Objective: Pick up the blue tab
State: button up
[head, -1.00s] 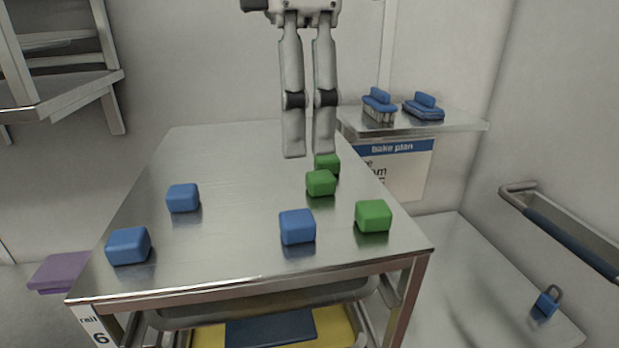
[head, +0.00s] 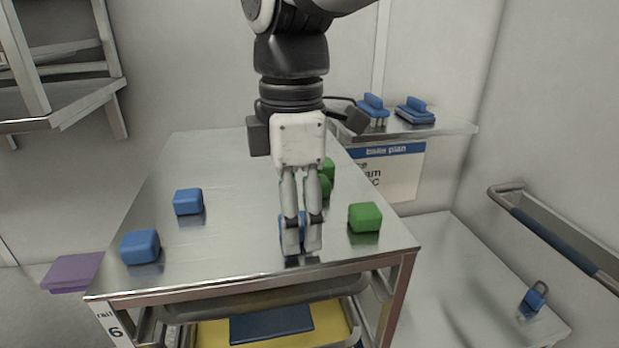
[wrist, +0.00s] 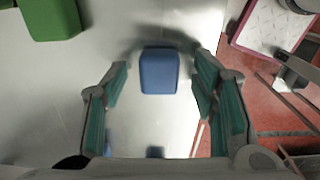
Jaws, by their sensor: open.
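The blue tabs are block-shaped. One blue tab (wrist: 159,70) lies on the metal cart top, ahead of and between the open fingertips in the wrist view. In the head view my gripper (head: 301,240) points down over it near the front edge and hides most of it. I cannot tell from these views whether the fingers touch it. A second blue tab (head: 188,201) lies at the left of the cart top. A third blue tab (head: 140,246) is at the front left corner.
A green block (head: 364,217) sits just right of my gripper, with more green blocks (head: 328,168) partly hidden behind it. The cart top (head: 225,165) is otherwise clear. A shelf (head: 440,128) with blue brushes is at the back right.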

jog(key=shift+c, duration=0.3)
jog(key=c, duration=1.1)
jog(key=shift+r, duration=0.1)
